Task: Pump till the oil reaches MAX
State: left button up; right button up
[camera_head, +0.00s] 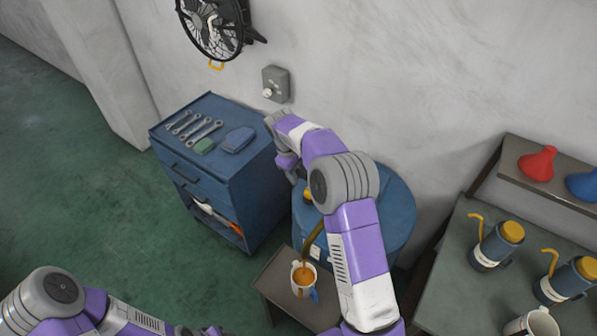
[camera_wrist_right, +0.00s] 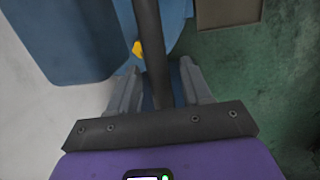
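A white jug (camera_head: 297,289) with a blue handle stands below the pump spout and holds amber oil (camera_head: 304,275). A brown-gold stream (camera_head: 311,243) runs down into it. No MAX mark is readable at this size. The blue drum (camera_head: 396,207) is behind, partly hidden by my right arm. My right gripper (camera_head: 288,165) is at the drum's upper left. My left gripper (camera_head: 203,331) is at the bottom edge, mostly cut off.
The jug stands on a small brown stand (camera_head: 278,285). A blue tool cabinet (camera_head: 236,180) with wrenches is to the left. A bench (camera_head: 440,290) with oil cans (camera_head: 492,252) is at the right, below a shelf (camera_head: 513,160) with funnels. Green floor is clear at left.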

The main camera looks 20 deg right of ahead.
jog(key=shift+r, duration=0.1)
jog(key=v, duration=0.7)
jog(key=shift+r, duration=0.2)
jog(key=shift+a, duration=0.1)
dwell(1.0)
